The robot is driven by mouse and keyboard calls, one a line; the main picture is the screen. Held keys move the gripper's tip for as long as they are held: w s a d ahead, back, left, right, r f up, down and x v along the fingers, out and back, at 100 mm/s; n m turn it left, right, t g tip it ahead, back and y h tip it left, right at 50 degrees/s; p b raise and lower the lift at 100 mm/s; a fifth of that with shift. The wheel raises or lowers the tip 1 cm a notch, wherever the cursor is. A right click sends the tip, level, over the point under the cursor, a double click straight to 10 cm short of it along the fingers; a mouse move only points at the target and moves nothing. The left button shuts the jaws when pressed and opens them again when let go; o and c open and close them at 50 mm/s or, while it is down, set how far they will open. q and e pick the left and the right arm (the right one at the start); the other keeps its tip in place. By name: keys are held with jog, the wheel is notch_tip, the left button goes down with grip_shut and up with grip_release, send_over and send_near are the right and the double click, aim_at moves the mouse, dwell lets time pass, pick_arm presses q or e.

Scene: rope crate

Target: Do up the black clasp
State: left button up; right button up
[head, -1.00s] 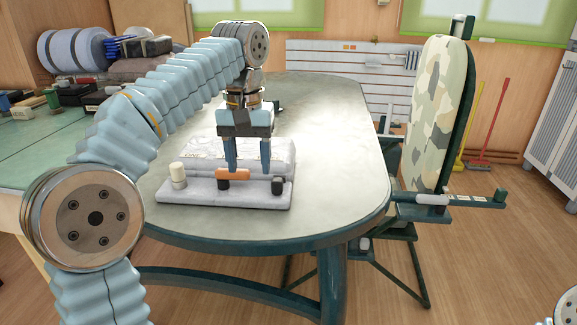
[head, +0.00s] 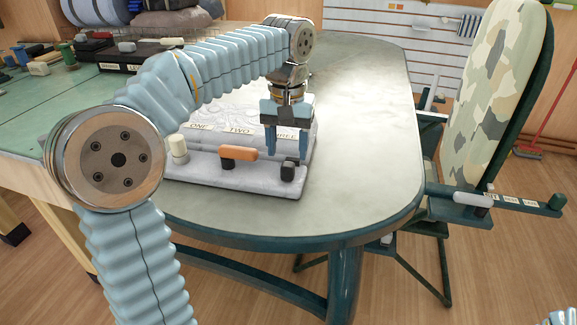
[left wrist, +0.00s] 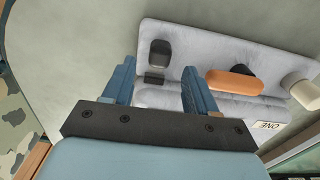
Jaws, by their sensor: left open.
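The black clasp (head: 288,173) is at the right end of the front strip of a grey padded board. In the left wrist view it shows as a dark upper piece (left wrist: 160,52) with a smaller dark block (left wrist: 154,78) beside it, between the fingertips in the picture. My left gripper (head: 287,156) is open, pointing down at the clasp, one finger to each side; I cannot tell whether it touches. The orange clasp (head: 240,153) lies crosswise left of it, and the white clasp (head: 178,146) stands at the left end. My right gripper is out of view.
The grey board (head: 240,182) lies on an oval table (head: 370,140) and carries the words ONE, TWO and THREE. The tabletop right of it is clear. A green bench (head: 90,100) holds several items.

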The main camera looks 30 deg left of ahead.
aim_at(288, 164)
pick_arm(q)
notch_tip(288, 164, down, 5)
jog(key=shift+f, duration=0.1)
dwell(0.3)
grip_shut()
